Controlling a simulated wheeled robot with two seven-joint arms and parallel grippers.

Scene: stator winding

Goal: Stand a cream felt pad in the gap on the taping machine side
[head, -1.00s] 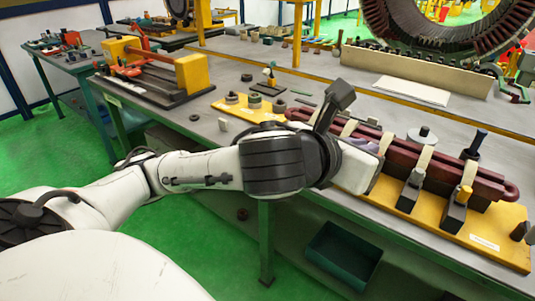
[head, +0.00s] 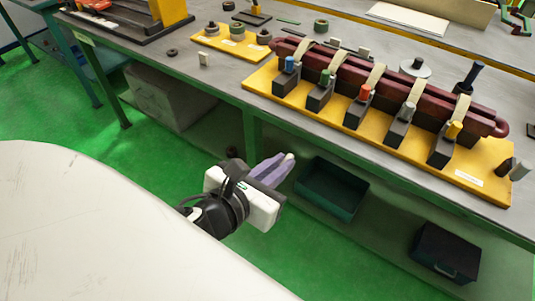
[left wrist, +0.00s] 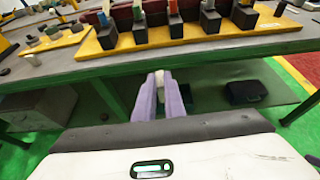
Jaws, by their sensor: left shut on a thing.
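My left gripper (head: 281,166) is shut on a small cream piece (head: 288,157), apparently a felt pad, of which only the end shows between the purple fingertips. It also shows in the left wrist view (left wrist: 158,76). The gripper is in front of the bench and below its top, clear of the work. The dark red coil (head: 400,85) lies on a yellow base (head: 262,82) with several black clamp blocks with coloured knobs. Cream strips (head: 335,60) stand across the coil at intervals. I cannot make out which gap is open. My right gripper is not in view.
The orange-and-yellow machine (head: 172,10) stands on the bench at upper left. A small yellow board with rings (head: 238,38) and a loose pale block (head: 203,59) lie left of the coil. A green bin (head: 330,190) and black box (head: 445,252) are under the bench.

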